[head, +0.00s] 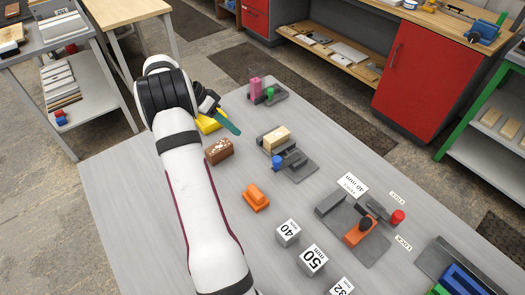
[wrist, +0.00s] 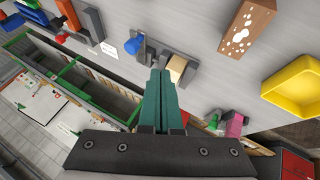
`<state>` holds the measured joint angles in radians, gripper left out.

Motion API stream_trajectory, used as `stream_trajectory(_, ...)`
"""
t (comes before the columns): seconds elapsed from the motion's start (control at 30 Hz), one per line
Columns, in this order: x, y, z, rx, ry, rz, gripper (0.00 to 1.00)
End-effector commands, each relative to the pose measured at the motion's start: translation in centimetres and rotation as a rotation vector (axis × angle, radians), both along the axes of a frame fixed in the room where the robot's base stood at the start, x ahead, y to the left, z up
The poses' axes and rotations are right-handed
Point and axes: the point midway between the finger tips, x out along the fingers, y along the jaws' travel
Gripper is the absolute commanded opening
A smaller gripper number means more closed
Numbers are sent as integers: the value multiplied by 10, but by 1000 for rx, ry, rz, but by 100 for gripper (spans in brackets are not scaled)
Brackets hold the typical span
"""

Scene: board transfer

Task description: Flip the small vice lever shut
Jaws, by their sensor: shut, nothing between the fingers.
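Three dark grey vices stand on the light table. The smallest-looking vice (head: 278,97), at the back, has a pink block (head: 255,88) and a green-knobbed lever (head: 270,92). In the wrist view its pink block (wrist: 236,125) and green knob (wrist: 213,121) show right of my fingers. The middle vice (head: 300,170) has a tan block (head: 276,136) and a blue knob (head: 277,161). The front vice (head: 372,251) has an orange block (head: 358,233) and a red knob (head: 397,216). My gripper (head: 234,128), with teal fingers (wrist: 160,85), is shut and empty, above the table left of the back and middle vices.
A yellow tray (head: 209,124) is partly behind my gripper. A white-spotted brown block (head: 219,150), an orange piece (head: 256,197) and several grey numbered cubes (head: 288,231) lie along the table. A blue-and-green item (head: 455,280) is at the front right. Bare table lies between these.

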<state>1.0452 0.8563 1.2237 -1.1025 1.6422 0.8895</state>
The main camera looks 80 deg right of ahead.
Motion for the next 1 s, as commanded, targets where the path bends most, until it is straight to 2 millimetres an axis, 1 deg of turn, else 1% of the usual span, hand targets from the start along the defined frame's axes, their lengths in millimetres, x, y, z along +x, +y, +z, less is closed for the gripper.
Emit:
stream_trajectory(0.43,-55,-7,-74,5,0,0,0)
stream_trajectory(0.47,-59,-6,-76,4,-1,1,0)
stream_trajectory(0.6,-78,6,-74,3,-1,1,0)
stream_trajectory(0.7,-86,10,-74,2,-1,0,0)
stream_trajectory(0.8,-89,12,-74,2,-2,1,0)
stream_trajectory(1.0,-90,12,-74,2,-1,2,0)
